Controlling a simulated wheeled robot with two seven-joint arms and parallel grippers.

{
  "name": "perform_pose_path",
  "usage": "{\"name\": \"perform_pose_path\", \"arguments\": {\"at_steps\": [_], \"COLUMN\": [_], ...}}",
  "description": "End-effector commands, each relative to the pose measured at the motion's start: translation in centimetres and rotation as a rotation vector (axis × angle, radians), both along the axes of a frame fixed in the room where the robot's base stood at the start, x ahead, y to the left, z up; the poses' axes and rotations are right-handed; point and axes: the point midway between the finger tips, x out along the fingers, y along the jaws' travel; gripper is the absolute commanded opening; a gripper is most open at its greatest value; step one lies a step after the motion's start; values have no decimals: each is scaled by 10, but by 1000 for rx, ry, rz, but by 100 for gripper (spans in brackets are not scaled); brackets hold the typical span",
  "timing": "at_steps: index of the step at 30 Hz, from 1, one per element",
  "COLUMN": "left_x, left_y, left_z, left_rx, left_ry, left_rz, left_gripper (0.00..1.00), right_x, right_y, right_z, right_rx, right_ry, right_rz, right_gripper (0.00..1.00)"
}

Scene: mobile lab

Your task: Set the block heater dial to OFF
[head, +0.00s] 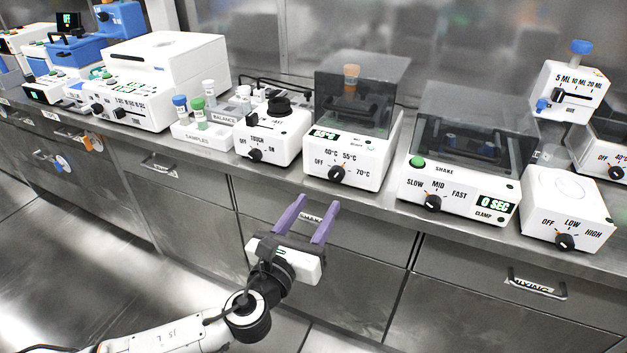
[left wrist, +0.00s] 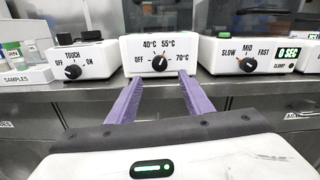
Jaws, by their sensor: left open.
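The block heater (head: 345,150) is a white box with a dark clear lid, standing on the bench at centre right. Its black dial (head: 337,173) sits on the front face among the marks OFF, 40°C, 55°C and 70°C. In the left wrist view the dial (left wrist: 160,63) appears turned up and slightly right, toward 55°C. An orange-capped item (head: 351,78) shows at the lid. My left gripper (head: 315,204) has two purple fingers, open and empty, in front of and below the dial, apart from it. In the left wrist view the dial lies between and beyond the fingertips (left wrist: 160,78). My right gripper is not in view.
A white vortex-type device (head: 268,135) marked TOUCH stands left of the heater, and a shaker (head: 455,190) stands right, both with front dials. The steel bench edge and drawer handles (head: 535,284) lie below.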

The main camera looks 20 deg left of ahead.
Motion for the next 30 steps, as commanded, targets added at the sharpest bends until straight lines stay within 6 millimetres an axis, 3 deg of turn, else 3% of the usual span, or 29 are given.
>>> {"name": "perform_pose_path", "arguments": {"at_steps": [12,18,30], "left_x": [68,93,100], "left_y": [0,-1,-1], "left_z": [1,0,0], "left_rx": [1,-1,-1], "left_ry": [-2,-1,1], "left_rz": [5,4,4], "left_gripper": [46,46,45], "right_x": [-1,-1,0], "right_y": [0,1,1], "right_z": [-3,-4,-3], "right_rx": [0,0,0], "right_ry": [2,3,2], "right_rz": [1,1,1], "right_gripper": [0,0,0]}}
